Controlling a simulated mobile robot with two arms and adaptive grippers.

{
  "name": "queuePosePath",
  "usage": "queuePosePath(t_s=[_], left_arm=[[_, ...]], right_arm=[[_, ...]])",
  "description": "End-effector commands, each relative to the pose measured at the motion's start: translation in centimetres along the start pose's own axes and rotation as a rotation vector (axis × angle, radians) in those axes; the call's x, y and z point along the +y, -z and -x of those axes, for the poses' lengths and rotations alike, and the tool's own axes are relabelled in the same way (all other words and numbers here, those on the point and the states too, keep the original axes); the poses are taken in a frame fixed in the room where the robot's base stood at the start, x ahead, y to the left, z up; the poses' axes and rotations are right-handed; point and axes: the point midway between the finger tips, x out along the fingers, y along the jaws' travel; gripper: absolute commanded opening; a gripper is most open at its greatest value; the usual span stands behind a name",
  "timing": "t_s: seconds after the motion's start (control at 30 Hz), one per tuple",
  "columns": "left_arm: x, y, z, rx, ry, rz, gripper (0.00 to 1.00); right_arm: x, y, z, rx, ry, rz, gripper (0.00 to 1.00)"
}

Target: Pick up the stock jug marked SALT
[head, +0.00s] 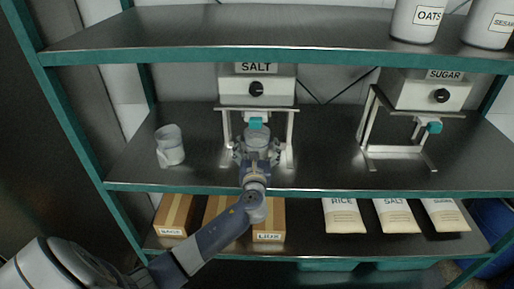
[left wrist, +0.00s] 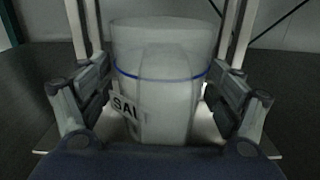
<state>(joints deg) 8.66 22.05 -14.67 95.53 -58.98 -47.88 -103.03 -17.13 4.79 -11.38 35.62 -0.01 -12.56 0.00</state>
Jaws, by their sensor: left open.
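A clear jug (left wrist: 160,85) with a blue line and a label reading "SAL", its last part cut off from view, stands upright in the left wrist view. In the head view the jug (head: 258,134) is below the spout of the SALT dispenser (head: 283,89), partly hidden by my gripper. My left gripper (head: 257,154) reaches in from the front. In the left wrist view its open fingers (left wrist: 162,98) stand on either side of the jug, and I cannot tell whether they touch it. My right gripper is not in view.
Another whitish jug (head: 170,148) stands left on the same shelf (head: 330,130). The SUGAR dispenser (head: 412,92) is at the right. The SALT dispenser's metal legs (head: 291,140) flank the gripper closely. Boxes (head: 175,214) and bags (head: 342,214) are on the lower shelf.

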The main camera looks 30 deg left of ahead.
Motion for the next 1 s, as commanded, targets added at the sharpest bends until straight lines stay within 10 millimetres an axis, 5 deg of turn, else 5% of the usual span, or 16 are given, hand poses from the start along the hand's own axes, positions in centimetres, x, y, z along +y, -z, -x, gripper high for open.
queuePosePath(t_s=[0.2, 0.47, 1.0], left_arm=[[0.0, 0.0, -0.1, 0.000, 0.000, 0.001, 0.85], [0.0, 0.0, 0.0, 0.000, 0.000, 0.000, 0.26], [0.1, -2.0, -0.1, -0.006, 0.000, 0.004, 0.26]], right_arm=[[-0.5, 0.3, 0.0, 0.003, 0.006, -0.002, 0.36], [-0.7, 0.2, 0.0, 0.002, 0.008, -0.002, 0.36], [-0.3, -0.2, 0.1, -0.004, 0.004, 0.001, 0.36]])
